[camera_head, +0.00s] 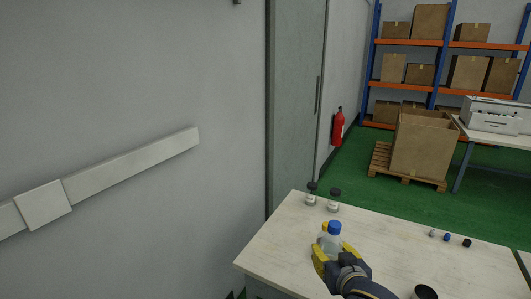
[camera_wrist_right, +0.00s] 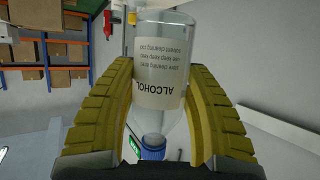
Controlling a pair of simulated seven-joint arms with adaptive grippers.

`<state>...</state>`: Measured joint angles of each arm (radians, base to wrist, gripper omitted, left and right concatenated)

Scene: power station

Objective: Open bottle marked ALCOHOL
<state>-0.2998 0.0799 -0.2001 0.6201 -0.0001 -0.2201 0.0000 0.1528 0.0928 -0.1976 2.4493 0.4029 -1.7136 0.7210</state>
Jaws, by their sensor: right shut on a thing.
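The clear bottle marked ALCOHOL (camera_wrist_right: 160,80) is between the yellow fingers of my right gripper (camera_wrist_right: 158,95). Its white label with black text faces the wrist camera and reads upside down there. Its blue cap (camera_wrist_right: 152,152) is on the bottle, at the low end in that view. In the head view the bottle (camera_head: 330,243) stands upright over the table, with its blue cap (camera_head: 334,227) on top. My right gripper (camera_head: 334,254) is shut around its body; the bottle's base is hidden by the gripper. My left gripper does not show.
Two bottles with dark caps (camera_head: 311,193) (camera_head: 334,200) stand at the table's back left. A small yellow thing (camera_head: 324,227) shows beside the blue cap. Small caps (camera_head: 447,237) lie at the right. A dark round thing (camera_head: 426,292) is at the front. The table (camera_head: 285,245) is otherwise mostly clear.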

